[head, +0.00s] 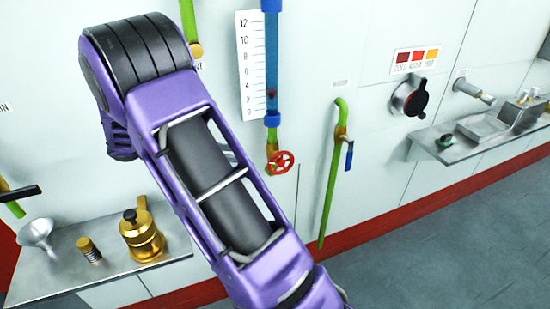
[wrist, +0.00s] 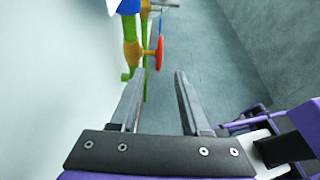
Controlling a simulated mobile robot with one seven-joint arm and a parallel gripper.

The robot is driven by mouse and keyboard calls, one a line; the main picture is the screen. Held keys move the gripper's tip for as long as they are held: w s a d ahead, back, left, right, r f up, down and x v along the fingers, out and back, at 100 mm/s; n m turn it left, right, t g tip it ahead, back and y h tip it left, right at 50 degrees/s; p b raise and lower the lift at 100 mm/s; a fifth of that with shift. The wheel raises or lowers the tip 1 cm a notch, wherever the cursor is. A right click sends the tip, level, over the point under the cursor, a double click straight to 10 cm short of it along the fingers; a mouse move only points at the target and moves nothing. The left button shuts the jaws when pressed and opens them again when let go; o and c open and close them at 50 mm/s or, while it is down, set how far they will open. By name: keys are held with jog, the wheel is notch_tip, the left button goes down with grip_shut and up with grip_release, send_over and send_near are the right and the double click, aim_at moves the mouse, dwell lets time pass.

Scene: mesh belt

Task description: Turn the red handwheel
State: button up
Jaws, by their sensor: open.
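The red handwheel (head: 281,163) is a small spoked wheel on a brass valve (head: 271,148) below the blue sight tube (head: 271,70) on the wall in the head view. In the wrist view the handwheel (wrist: 160,48) shows edge-on, beyond my fingertips and slightly left of the gap between them. My gripper (wrist: 161,72) is open and empty, with its two fingers apart, and does not touch the wheel. In the head view my purple arm covers the wall left of the wheel, and my gripper is hidden there.
A green pipe with a blue lever (head: 349,155) stands right of the wheel. A metal shelf (head: 425,143) and a black knob (head: 418,97) are farther right. A lower left counter (head: 55,272) holds a funnel (head: 37,232) and a brass pot (head: 141,236). The grey floor is clear.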

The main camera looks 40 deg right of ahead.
aim_at(272, 157)
jog(key=x, duration=1.6)
jog(key=shift+s+d, duration=0.15)
jog(key=shift+d, duration=0.2)
jog(key=shift+c, duration=0.2)
grip_shut()
